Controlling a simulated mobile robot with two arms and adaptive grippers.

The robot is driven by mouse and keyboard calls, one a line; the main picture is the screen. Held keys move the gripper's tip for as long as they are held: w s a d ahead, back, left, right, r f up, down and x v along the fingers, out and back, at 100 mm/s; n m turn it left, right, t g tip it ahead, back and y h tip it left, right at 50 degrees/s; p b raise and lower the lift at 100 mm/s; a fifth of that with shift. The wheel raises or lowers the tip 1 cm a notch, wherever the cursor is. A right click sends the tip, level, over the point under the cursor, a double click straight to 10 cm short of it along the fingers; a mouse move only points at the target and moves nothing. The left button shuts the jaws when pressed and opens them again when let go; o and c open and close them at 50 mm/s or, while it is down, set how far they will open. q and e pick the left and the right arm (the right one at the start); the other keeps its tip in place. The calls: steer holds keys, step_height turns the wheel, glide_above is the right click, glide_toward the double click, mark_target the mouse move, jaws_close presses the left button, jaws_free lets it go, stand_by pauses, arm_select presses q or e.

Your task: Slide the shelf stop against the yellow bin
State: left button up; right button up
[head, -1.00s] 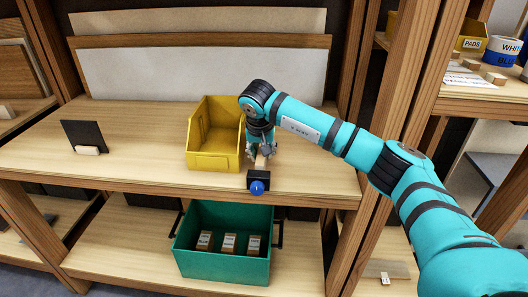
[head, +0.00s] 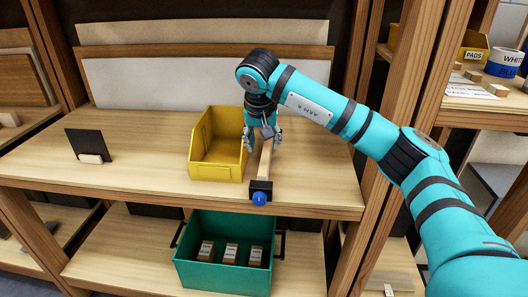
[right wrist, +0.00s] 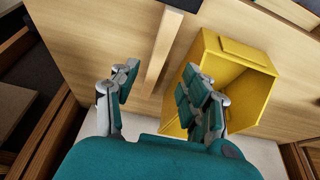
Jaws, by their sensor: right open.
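The shelf stop is a pale wooden bar (head: 265,162) with a black block and a blue knob (head: 260,198) at the shelf's front edge. The yellow bin (head: 218,174) stands just left of it, with a narrow gap between. The right wrist view shows the bar (right wrist: 166,50) beside the bin (right wrist: 262,82), also apart. My right gripper (head: 263,140) is open and empty above the bar's rear part. In the right wrist view its fingers (right wrist: 160,92) are spread, with the bar's end appearing between them and the bin beyond one finger. My left gripper is not in view.
A black plate with a wooden foot (head: 90,145) stands at the shelf's left. Large panels (head: 200,82) lean at the back. A green bin (head: 222,277) with several small blocks sits on the level below. A wooden upright (head: 385,110) bounds the right side.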

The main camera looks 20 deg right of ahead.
steer(key=shift+v, duration=0.8)
